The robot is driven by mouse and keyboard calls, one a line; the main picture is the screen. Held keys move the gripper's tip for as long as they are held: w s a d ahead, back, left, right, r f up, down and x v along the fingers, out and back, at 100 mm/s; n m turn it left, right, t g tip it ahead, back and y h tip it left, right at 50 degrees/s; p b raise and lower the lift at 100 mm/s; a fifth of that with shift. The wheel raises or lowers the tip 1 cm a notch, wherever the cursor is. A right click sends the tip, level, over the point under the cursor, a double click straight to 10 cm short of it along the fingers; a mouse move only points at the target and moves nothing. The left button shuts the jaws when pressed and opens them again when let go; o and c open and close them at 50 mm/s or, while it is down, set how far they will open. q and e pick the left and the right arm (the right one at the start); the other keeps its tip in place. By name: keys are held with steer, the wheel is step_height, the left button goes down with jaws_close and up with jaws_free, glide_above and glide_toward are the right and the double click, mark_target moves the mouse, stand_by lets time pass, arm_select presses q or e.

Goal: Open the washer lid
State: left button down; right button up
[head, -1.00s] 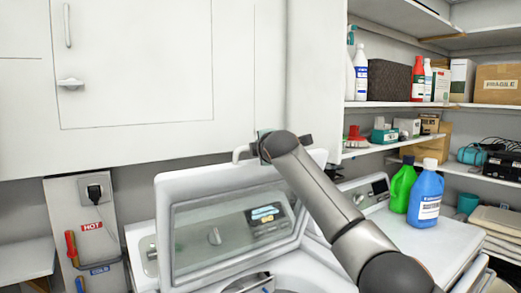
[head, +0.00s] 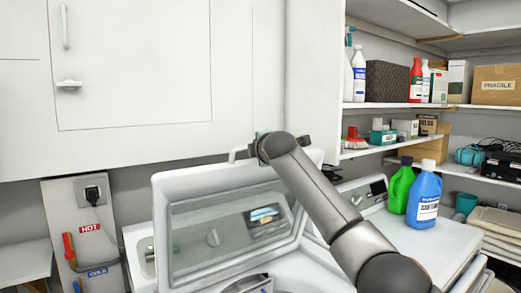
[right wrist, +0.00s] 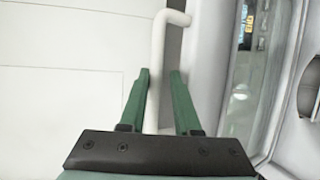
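The washer lid (head: 163,236) is raised and leans back, with its glass window facing me, in the head view. A white bent handle (head: 236,153) is at its top edge; it also shows in the right wrist view (right wrist: 158,50). My right arm crosses in front of the lid, and its gripper (right wrist: 160,74) is at the top edge. The two green fingers are apart, one on each side of the handle bar. The left finger is close to the bar, and a small gap shows on the right. My left gripper is not in view.
The washer opening (head: 300,277) is below the lid. White cabinets (head: 130,70) are close behind it. A green bottle (head: 401,188) and a blue bottle (head: 424,195) stand to the right. Loaded shelves (head: 400,104) are at the right. A hot and cold tap panel (head: 85,230) is at the left.

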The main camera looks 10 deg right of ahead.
steer(key=s+r+b, duration=0.2)
steer(key=s+b, duration=0.4)
steer(key=s, duration=0.6)
steer(key=shift+s, duration=0.15)
steer(key=shift+r, duration=0.1)
